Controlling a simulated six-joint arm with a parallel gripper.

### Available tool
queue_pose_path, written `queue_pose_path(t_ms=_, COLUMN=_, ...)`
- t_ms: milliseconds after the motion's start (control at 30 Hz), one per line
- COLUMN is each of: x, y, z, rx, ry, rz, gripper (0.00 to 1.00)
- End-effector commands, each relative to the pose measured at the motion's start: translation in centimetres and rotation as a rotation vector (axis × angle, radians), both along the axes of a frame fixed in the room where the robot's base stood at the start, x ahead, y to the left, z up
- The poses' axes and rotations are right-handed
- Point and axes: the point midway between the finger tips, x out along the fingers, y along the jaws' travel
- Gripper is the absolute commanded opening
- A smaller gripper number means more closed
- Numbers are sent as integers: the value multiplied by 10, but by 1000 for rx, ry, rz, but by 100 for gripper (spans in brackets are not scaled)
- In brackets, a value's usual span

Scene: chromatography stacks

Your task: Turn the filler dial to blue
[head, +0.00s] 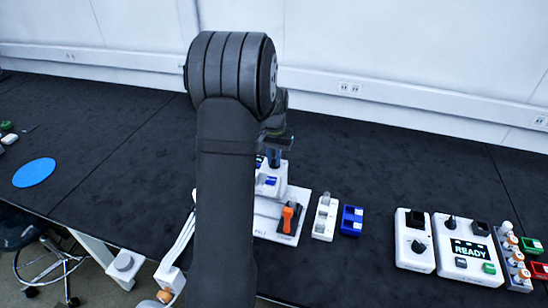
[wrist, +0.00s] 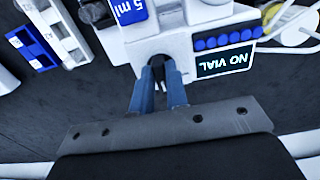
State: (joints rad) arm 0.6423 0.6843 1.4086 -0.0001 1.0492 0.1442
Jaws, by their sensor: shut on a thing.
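The filler (head: 264,190) is a white machine on a base marked FILL, partly hidden behind my arm in the head view. In the wrist view the filler (wrist: 180,45) shows upside down, with a blue 5 ml label and a screen reading NO VIAL. Its dark dial (wrist: 158,61) sits on the white front below the label. My gripper (wrist: 162,78) has its two blue fingers shut on the dial, one on each side. My gripper (head: 275,158) is mostly hidden by my arm in the head view. The colour the dial points to cannot be read.
An orange-handled switch (head: 287,218) is on the filler's base. A white rack (head: 325,217) and blue block (head: 351,220) stand to its right. Further right are a white unit with a knob (head: 414,240), a READY machine (head: 467,251) and a vial rack (head: 513,262). A blue disc (head: 34,172) lies far left.

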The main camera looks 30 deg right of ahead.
Motion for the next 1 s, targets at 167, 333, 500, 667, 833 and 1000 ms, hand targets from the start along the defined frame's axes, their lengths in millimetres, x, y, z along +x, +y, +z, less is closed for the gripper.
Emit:
queue_pose_path(t_ms=167, x=1, y=0, z=1, rx=-2, ry=-2, rz=1, gripper=0)
queue_pose_path(t_ms=333, x=0, y=0, z=1, rx=-1, ry=-1, rz=1, gripper=35)
queue_pose_path(t_ms=500, x=0, y=0, z=0, rx=-1, ry=-1, rz=1, gripper=35)
queue_pose_path(t_ms=667, x=0, y=0, z=4, rx=-2, ry=-2, rz=1, gripper=35)
queue_pose_path(t_ms=833, x=1, y=-1, z=29, rx=-4, ry=-5, rz=1, gripper=35)
queue_pose_path(t_ms=1000, x=1, y=-1, z=70, rx=-4, ry=-6, rz=1, gripper=35)
